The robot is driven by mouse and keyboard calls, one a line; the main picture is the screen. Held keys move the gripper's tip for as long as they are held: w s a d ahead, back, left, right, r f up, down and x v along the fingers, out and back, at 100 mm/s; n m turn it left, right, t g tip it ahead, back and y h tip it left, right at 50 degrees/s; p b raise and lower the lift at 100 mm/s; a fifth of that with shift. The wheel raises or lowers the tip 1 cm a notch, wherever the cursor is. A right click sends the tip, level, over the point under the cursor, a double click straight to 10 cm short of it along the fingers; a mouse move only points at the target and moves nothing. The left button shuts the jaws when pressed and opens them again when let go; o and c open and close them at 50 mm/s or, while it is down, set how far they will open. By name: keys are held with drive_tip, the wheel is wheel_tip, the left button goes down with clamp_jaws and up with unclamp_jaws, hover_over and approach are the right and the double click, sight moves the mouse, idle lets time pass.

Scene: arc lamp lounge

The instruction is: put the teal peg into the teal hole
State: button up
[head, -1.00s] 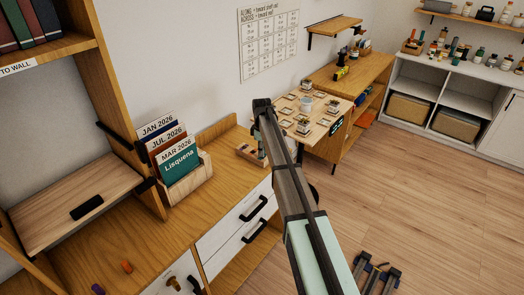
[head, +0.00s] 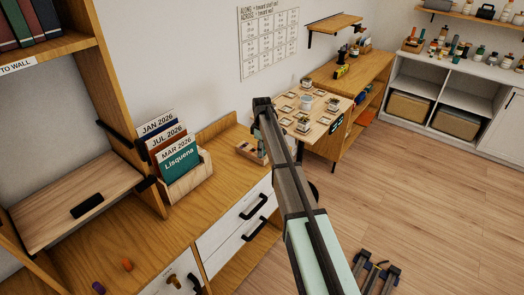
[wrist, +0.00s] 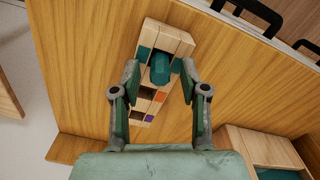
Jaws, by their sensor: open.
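A wooden block (wrist: 171,37) with a row of holes lies on the wooden desk top, in the upper middle of the wrist view. Teal, orange and purple patches mark its holes. The teal peg (wrist: 160,69) stands at the teal-marked end, between the teal patches. Its lower end is hidden, so I cannot tell how deep it sits. My gripper (wrist: 160,76) is open, with one finger on each side of the peg and a visible gap at both. In the head view the block (head: 247,151) is partly hidden behind my arm.
An orange peg (head: 127,264) and a purple peg (head: 98,287) lie on the desk at the lower left. A file holder (head: 187,180) with labelled folders stands left of the block. A small table (head: 318,128) with potted plants stands beyond.

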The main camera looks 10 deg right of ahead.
wheel_tip(320, 180, up, 12)
drive_tip(key=b, duration=0.3)
drive_tip(key=shift+f, duration=0.2)
drive_tip(key=shift+s, duration=0.1)
